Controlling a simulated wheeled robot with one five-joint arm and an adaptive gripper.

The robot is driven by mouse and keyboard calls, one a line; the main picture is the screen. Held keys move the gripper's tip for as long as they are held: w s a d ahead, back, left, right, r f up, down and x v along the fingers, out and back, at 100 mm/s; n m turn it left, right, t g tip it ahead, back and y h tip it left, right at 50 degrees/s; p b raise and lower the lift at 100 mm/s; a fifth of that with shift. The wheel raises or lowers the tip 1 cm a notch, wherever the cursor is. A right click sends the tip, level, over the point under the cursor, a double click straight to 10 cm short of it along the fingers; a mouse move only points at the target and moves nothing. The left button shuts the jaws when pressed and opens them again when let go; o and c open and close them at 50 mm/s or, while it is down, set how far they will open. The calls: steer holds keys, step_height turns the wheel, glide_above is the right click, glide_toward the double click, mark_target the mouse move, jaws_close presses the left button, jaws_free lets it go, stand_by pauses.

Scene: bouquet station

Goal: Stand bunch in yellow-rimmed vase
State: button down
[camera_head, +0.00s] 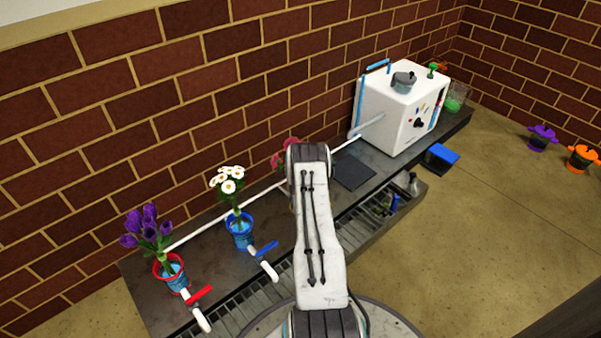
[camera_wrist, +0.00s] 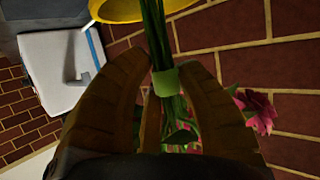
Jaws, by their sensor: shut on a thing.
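My gripper (camera_wrist: 166,75) is shut on the bunch, its two brown fingers on either side of the green stems (camera_wrist: 155,35) near a light green band (camera_wrist: 166,82). Pink blooms (camera_wrist: 257,110) show at the lower right of the wrist view, partly behind a finger. The stems run up to the yellow-rimmed vase (camera_wrist: 115,10) at the top edge. They overlap its rim; I cannot tell whether their ends are inside. In the head view, pink blooms (camera_head: 279,160) show just left of my arm, which hides the gripper and this vase.
A red-rimmed vase (camera_head: 171,275) with purple flowers and a blue-rimmed vase (camera_head: 239,232) with white daisies stand at the left of the dark counter (camera_head: 137,285). Red (camera_head: 200,292) and blue (camera_head: 266,248) tap handles stick out beside them. A white machine (camera_head: 398,112) stands at the right.

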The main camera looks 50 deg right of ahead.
steer(key=shift+f, duration=0.25)
stand_by(0.3)
steer(key=c, duration=0.9)
jaws_free()
steer(key=shift+o, duration=0.2)
steer(key=shift+f, duration=0.1)
steer(key=shift+s+a, duration=0.1)
steer(key=v, duration=1.1)
steer(key=shift+s+a+r, duration=0.2)
steer(key=shift+r, duration=0.1)
